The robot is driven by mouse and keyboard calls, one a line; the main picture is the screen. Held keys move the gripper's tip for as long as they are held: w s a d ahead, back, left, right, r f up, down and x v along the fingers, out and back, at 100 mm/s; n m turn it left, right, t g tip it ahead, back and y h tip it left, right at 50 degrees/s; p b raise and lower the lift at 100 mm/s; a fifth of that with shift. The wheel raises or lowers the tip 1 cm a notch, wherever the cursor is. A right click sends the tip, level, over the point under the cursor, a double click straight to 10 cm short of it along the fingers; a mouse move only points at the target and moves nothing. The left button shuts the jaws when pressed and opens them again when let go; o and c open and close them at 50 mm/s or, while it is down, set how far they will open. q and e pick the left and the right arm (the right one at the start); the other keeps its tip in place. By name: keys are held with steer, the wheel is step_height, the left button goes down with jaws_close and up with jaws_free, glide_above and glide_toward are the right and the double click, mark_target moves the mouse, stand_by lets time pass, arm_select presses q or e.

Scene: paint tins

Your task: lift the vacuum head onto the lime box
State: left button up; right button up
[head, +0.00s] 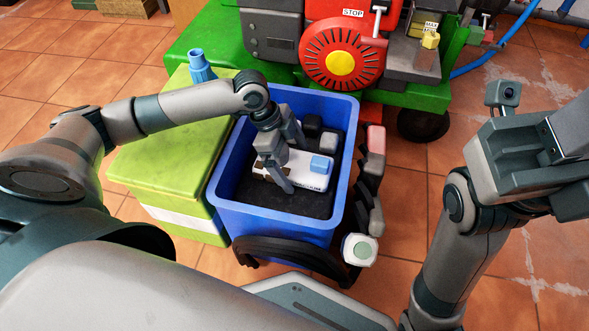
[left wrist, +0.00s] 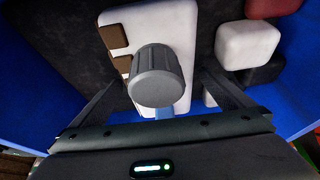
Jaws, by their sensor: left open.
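The vacuum head (head: 306,172) is a white slab with a blue block on top, lying in a blue bin (head: 272,222). In the left wrist view the white slab (left wrist: 178,30) carries a grey ribbed cylinder (left wrist: 160,78) and brown patches. My left gripper (head: 291,166) reaches down into the bin over the slab. Its open fingers (left wrist: 163,85) stand on either side of the cylinder, with gaps showing. The lime box (head: 165,160), with a white band, stands left of the bin. My right arm's hand (head: 530,150) is at the right; its fingers are not clear.
A blue nozzle-like piece (head: 200,66) stands on the lime box's far part. Dark and white blocks (head: 328,140) lie in the bin beside the slab. A green machine with a red fan cover (head: 340,62) stands behind. Tiled floor is open at the right.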

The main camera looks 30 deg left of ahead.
arm_select(q)
steer(key=shift+d+f, duration=0.1)
steer(key=shift+f, duration=0.05)
stand_by(0.3)
steer(key=c, duration=1.4)
steer(key=shift+c, duration=0.2)
